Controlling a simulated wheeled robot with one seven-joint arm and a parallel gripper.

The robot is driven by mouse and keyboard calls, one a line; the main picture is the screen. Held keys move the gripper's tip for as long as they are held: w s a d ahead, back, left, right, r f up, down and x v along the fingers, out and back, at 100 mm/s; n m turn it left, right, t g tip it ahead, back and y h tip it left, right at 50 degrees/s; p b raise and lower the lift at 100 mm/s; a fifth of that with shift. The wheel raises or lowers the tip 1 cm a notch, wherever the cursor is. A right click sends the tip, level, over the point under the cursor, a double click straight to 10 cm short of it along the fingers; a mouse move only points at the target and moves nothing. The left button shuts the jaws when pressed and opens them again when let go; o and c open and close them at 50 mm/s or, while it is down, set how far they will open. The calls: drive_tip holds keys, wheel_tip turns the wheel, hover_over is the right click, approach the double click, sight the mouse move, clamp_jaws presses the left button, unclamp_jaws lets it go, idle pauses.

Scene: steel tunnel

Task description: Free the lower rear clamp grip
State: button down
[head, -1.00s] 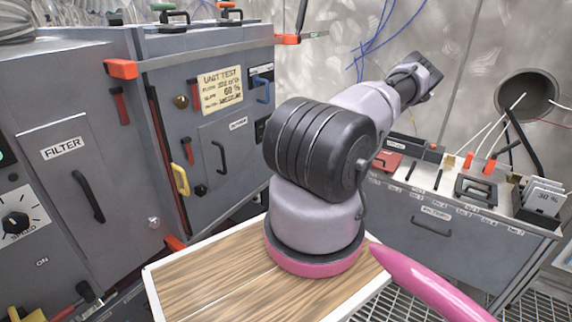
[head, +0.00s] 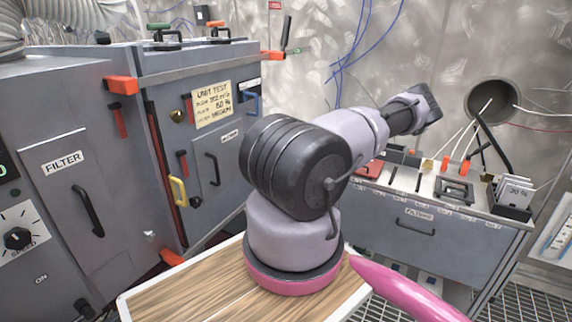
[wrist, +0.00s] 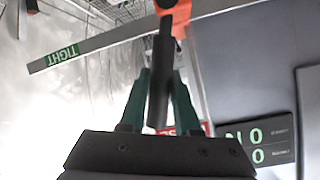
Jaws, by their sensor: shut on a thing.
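In the wrist view, my gripper (wrist: 160,78) has two dark green fingers closed around a black grip (wrist: 160,95). The grip hangs from an orange clamp piece (wrist: 176,14) at the top of the picture. A grey bar with a green TIGHT label (wrist: 62,54) runs across behind it. In the head view, my arm reaches toward the back right, and the gripper and the held grip cannot be made out. An orange clamp (head: 272,56) with an upright lever shows at the cabinet's upper rear corner.
The grey cabinet (head: 222,160) stands at left, with an orange front clamp (head: 120,85) and a yellow handle (head: 178,191). A filter bench (head: 415,225) stands at right, below a round wall opening (head: 492,100). A display (wrist: 258,142) shows at right in the wrist view.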

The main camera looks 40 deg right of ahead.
drive_tip(key=shift+a+f, duration=0.1)
drive_tip(key=c, duration=0.6)
unclamp_jaws()
drive_tip(key=v, duration=1.1)
